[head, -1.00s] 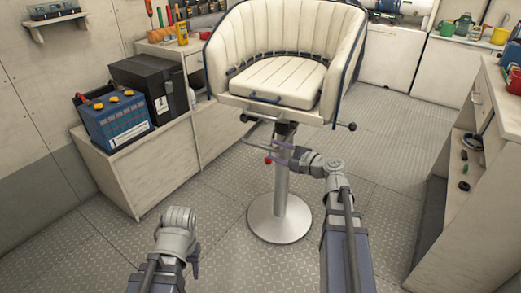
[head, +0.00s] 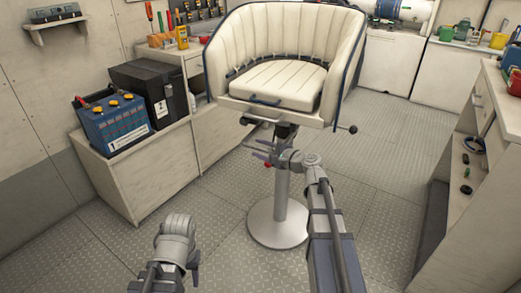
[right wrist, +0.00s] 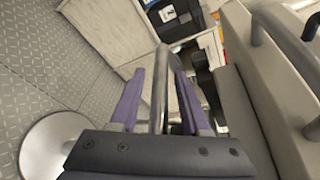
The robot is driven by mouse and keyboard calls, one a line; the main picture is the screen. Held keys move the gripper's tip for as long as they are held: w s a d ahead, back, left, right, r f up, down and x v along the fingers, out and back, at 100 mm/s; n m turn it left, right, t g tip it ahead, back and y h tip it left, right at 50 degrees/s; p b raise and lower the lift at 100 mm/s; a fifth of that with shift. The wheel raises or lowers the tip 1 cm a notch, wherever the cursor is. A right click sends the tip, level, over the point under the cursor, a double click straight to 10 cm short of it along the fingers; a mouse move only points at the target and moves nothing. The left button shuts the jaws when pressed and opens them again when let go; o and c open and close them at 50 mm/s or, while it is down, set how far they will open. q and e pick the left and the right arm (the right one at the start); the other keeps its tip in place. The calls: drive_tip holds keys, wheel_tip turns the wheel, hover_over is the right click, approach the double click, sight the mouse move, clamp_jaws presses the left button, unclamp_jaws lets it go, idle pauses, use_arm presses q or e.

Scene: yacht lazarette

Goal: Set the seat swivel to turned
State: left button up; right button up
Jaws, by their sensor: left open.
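The cream helm seat (head: 283,80) stands on a silver pedestal (head: 282,200), its front facing toward me and slightly left. A grey metal bar (right wrist: 161,85) runs between the two purple fingers of my right gripper (right wrist: 160,100) in the right wrist view, with gaps on both sides. In the head view my right gripper (head: 262,150) is below the seat's front left corner. A red knob (head: 268,165) is beside it, and a black knob (head: 353,129) sticks out under the seat's right side. My left gripper (head: 195,268) is low at the left, mostly hidden behind its arm, away from the seat.
A bench (head: 130,175) at left holds a blue battery (head: 112,122) and a black box (head: 150,88). A cabinet (head: 480,190) stands at right, with small items on its shelf. The patterned floor around the pedestal is clear.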

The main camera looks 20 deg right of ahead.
clamp_jaws()
idle(1.2)
